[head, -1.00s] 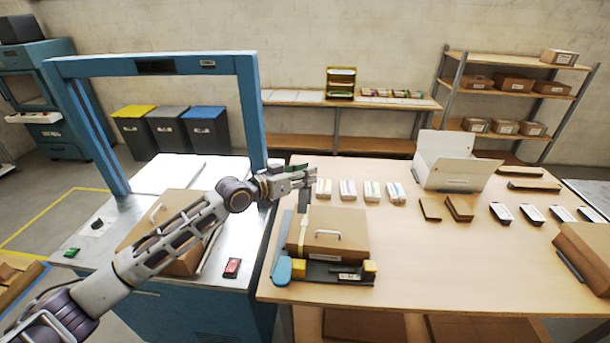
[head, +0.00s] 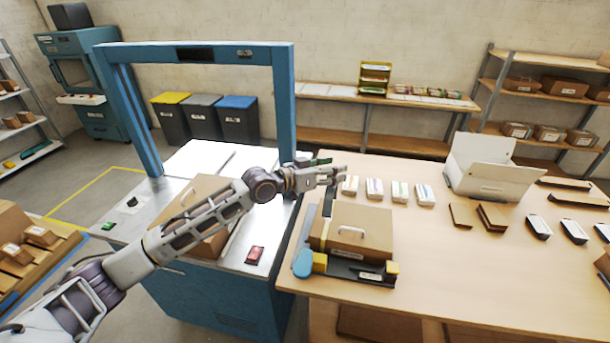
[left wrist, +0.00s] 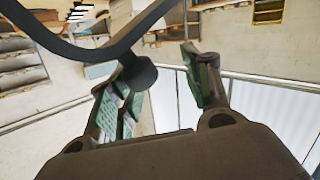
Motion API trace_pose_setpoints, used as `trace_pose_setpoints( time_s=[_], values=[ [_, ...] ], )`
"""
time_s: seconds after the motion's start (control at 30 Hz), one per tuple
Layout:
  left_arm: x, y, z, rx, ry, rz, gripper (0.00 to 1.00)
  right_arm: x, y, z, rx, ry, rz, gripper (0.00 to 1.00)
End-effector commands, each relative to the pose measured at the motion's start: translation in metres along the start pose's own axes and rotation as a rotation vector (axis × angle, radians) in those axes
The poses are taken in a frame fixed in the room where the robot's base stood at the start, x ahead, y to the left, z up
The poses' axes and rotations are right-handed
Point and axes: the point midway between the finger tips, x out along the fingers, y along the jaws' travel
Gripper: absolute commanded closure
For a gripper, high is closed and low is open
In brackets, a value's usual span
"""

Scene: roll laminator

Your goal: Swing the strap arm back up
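A tabletop strapping fixture (head: 345,268) with a dark base and yellow end blocks stands at the table's left front. A brown carton (head: 350,228) with a pale handle sits in it. A rounded blue grip (head: 303,263) is at its left front, with a slim bar (head: 306,230) running back beside the carton; I take this for the strap arm, lying low. My left gripper (head: 335,172) is above and behind it, apart from the blue grip. The left wrist view shows its green-padded fingers (left wrist: 162,95) spread, with nothing clearly between them. My right gripper is not in view.
A blue-arched machine (head: 195,52) with another carton (head: 205,215) stands left of the table. Small white packs (head: 375,190) lie behind the fixture. An open white box (head: 492,170) is farther right. A dark curved bar (left wrist: 70,45) crosses the left wrist view close up; I cannot tell what it is.

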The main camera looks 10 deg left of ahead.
Motion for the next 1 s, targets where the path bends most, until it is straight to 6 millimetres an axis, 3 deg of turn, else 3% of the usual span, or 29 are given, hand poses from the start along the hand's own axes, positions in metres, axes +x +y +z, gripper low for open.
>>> trace_pose_setpoints(
  time_s=[1.0],
  values=[
    [-0.081,-0.002,0.001,0.003,-0.004,-0.005,0.53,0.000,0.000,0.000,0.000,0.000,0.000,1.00]
  ],
)
